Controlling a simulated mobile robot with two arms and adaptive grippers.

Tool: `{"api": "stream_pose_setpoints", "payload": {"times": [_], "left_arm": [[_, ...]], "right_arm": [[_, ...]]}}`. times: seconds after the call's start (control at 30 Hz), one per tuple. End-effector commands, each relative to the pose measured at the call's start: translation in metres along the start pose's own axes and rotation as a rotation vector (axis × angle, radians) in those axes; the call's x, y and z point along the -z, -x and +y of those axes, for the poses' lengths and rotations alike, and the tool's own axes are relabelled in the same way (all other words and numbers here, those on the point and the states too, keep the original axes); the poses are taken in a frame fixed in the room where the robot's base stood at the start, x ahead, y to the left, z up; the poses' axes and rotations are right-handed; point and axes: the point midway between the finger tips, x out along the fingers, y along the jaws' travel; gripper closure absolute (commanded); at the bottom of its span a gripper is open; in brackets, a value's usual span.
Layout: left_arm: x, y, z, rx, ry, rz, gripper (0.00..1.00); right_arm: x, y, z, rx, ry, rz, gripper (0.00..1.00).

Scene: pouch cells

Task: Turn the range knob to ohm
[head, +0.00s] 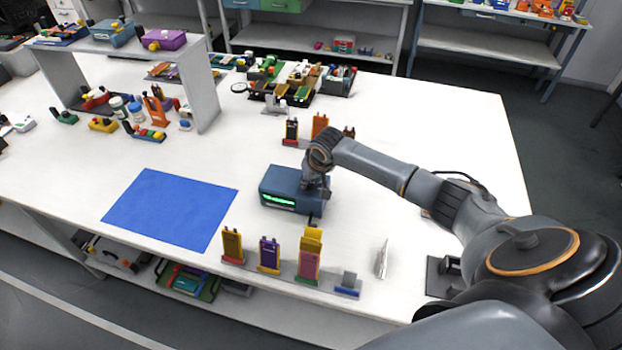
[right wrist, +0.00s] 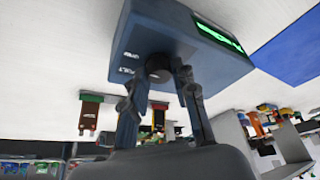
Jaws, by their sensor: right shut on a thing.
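The blue meter box (head: 280,185) with a lit green display (head: 278,201) stands on the white table in the head view. My right gripper (head: 316,190) reaches down to the right side of this box. In the right wrist view the meter (right wrist: 160,30) appears tilted, with a dark round range knob (right wrist: 158,68) on its face. The fingers of my right gripper (right wrist: 160,80) are shut on the knob, one on each side. Small white lettering shows beside the knob; I cannot tell where the knob points. My left gripper is not in view.
A blue mat (head: 170,208) lies left of the meter. Colored pouch cells in stands, including a purple one (head: 269,254), line the front edge. More cells (head: 319,124) stand behind the meter. A grey shelf (head: 205,90) stands at left. The table between mat and shelf is clear.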

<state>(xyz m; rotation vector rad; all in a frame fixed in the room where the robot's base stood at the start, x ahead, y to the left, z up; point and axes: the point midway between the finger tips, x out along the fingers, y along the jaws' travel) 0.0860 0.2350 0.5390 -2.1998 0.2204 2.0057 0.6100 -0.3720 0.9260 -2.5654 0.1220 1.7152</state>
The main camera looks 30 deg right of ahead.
Motion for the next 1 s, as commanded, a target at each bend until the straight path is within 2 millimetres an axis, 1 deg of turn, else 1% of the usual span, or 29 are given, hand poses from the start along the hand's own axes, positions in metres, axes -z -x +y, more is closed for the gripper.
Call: {"api": "stream_pose_setpoints", "payload": {"times": [0.17, 0.2, 0.27, 0.3, 0.57, 0.67, 0.77, 0.87, 1.0], "left_arm": [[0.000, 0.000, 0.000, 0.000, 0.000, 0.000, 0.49], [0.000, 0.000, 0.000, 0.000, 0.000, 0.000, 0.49], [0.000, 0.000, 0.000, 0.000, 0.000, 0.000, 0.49], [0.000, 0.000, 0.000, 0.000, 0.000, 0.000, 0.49], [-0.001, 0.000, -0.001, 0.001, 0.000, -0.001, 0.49], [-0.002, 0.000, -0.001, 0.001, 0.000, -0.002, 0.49], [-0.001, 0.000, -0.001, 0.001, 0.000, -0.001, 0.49], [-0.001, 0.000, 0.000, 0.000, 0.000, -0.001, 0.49], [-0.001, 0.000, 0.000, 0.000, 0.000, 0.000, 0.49]], "right_arm": [[0.001, 0.000, 0.000, 0.001, -0.001, 0.002, 1.00], [0.001, 0.000, 0.000, 0.001, -0.001, 0.002, 0.66], [0.001, 0.000, 0.000, 0.001, 0.000, 0.002, 0.54], [0.001, 0.000, 0.000, 0.001, 0.000, 0.002, 0.49], [0.000, 0.000, 0.000, 0.000, 0.001, 0.001, 0.49], [0.001, 0.004, 0.000, 0.000, 0.001, 0.001, 0.49], [0.001, 0.013, 0.000, 0.001, 0.003, 0.003, 0.49], [0.001, 0.028, 0.001, 0.000, 0.003, 0.003, 0.49], [0.001, 0.058, 0.000, 0.001, 0.003, 0.004, 0.49]]}}
